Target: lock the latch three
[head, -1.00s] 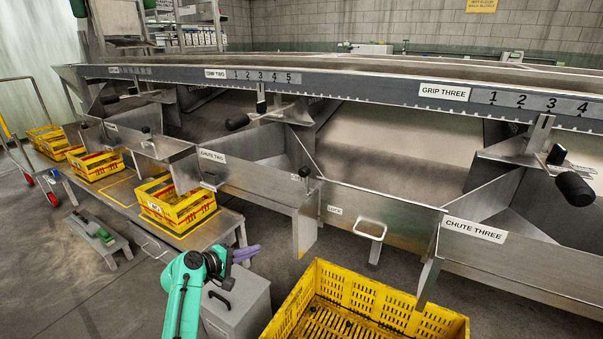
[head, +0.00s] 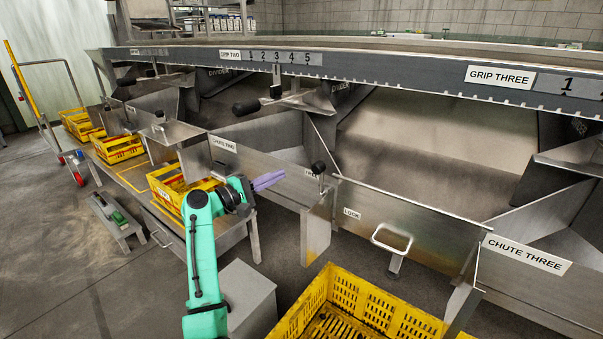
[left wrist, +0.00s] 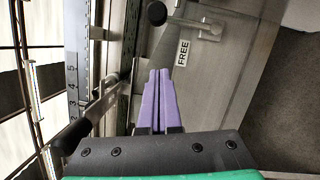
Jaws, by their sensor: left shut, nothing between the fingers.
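The latch (head: 319,168), a black ball knob on a short metal stem, stands on the chute front left of the chute three gate, close to a partly hidden label. The LOCK label (head: 352,214) is to its right on the gate panel. In the left wrist view the latch knob (left wrist: 157,13) is at the top, with its metal arm beside the FREE label (left wrist: 183,53). My left gripper (head: 284,175), with purple fingers, is shut and empty, left of the knob and apart from it. The fingers (left wrist: 158,72) point toward the latch. My right gripper is out of view.
A metal loop handle (head: 391,238) juts from the gate panel. A yellow crate (head: 385,318) stands on the floor below it, with a grey box (head: 245,300) to its left. A black-gripped divider lever (head: 246,107) sticks out above my left gripper.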

